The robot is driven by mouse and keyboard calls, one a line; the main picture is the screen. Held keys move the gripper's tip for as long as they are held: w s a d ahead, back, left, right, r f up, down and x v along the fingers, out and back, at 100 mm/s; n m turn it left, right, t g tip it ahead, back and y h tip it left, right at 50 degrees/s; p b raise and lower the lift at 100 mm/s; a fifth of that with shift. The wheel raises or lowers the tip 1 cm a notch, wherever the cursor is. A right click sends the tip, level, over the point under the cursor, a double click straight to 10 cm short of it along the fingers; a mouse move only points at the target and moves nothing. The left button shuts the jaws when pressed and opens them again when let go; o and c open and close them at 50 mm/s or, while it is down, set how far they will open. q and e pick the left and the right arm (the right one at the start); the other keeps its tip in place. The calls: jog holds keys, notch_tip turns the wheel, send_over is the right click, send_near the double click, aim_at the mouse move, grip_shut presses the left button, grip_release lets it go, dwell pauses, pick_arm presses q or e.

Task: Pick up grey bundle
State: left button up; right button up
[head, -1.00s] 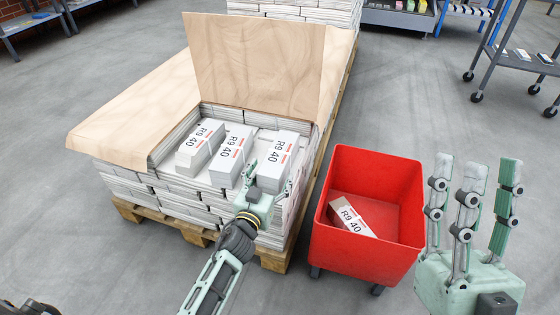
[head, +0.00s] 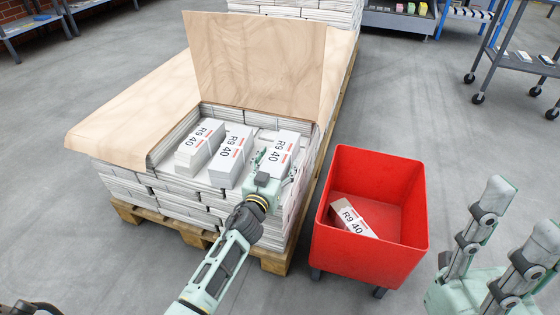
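Three grey-white bundles marked "R9 40" lie on top of the pallet stack: a left one (head: 200,146), a middle one (head: 231,156) and a right one (head: 284,145). My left gripper (head: 275,164) is at the near end of the right bundle, with spread fingers on either side of it. It looks open; I cannot tell whether the fingers touch the bundle. Another "R9 40" bundle (head: 354,216) lies tilted in the red bin (head: 372,257). My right gripper (head: 522,211) is open and empty at the lower right, partly cut off by the frame.
A brown cardboard sheet (head: 253,62) stands upright behind the bundles. The wooden pallet (head: 187,228) carries the stacked newspapers. The red bin stands close to the pallet's right side. A wheeled grey cart (head: 515,62) is at the upper right. Grey floor between is clear.

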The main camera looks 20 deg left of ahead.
pick_arm(q)
jog(key=c, duration=1.3)
jog(key=shift+r, duration=0.25)
jog(key=shift+c, duration=0.8)
jog(key=shift+w, duration=0.1)
